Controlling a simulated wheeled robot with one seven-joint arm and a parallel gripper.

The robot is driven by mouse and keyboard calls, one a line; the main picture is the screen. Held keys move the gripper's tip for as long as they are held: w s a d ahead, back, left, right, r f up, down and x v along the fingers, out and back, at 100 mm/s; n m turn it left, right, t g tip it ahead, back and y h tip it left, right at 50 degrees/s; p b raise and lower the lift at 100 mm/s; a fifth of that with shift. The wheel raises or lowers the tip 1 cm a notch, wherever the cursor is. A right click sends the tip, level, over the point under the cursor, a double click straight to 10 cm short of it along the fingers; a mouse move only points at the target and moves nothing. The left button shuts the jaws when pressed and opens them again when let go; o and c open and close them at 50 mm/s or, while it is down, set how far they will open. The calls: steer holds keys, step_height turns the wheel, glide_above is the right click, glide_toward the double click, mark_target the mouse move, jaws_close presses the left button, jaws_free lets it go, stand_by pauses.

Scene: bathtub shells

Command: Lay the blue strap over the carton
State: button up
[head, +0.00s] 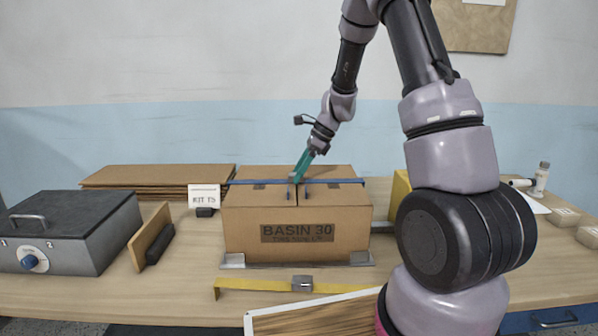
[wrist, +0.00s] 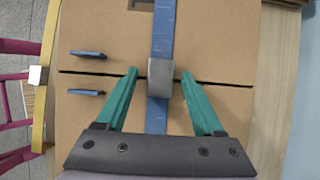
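The carton (head: 297,220) is a brown closed box marked BASIN 30, standing on the table; its top also shows in the wrist view (wrist: 215,40). The blue strap (head: 330,182) lies across the carton's top from left to right, with its ends at both side edges. In the wrist view the strap (wrist: 163,35) runs up the picture with a grey buckle (wrist: 160,78) on it. My gripper (head: 295,179) is over the middle of the carton top at the buckle. In the wrist view its teal fingers (wrist: 160,74) are apart, one on each side of the buckle, with gaps showing.
A yellow strap with a buckle (head: 302,284) lies in front of the carton. A grey machine with a blue knob (head: 60,235) and an upright brown board (head: 150,237) stand at left. Flat cardboard (head: 150,176) lies behind. A KIT T5 card (head: 204,195) stands beside the carton.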

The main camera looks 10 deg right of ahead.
steer(key=v, duration=1.2)
steer(key=s+r+n+t+h, duration=0.2)
steer(key=s+r+n, duration=0.5)
steer(key=s, duration=0.6)
steer(key=s+r+n+t+h, duration=0.1)
steer(key=s+r+n+t, duration=0.3)
steer(key=s, duration=0.9)
step_height(320, 180, up, 4)
steer(key=n, duration=0.5)
steer(key=shift+f+h, duration=0.15)
steer(key=shift+h, duration=0.25)
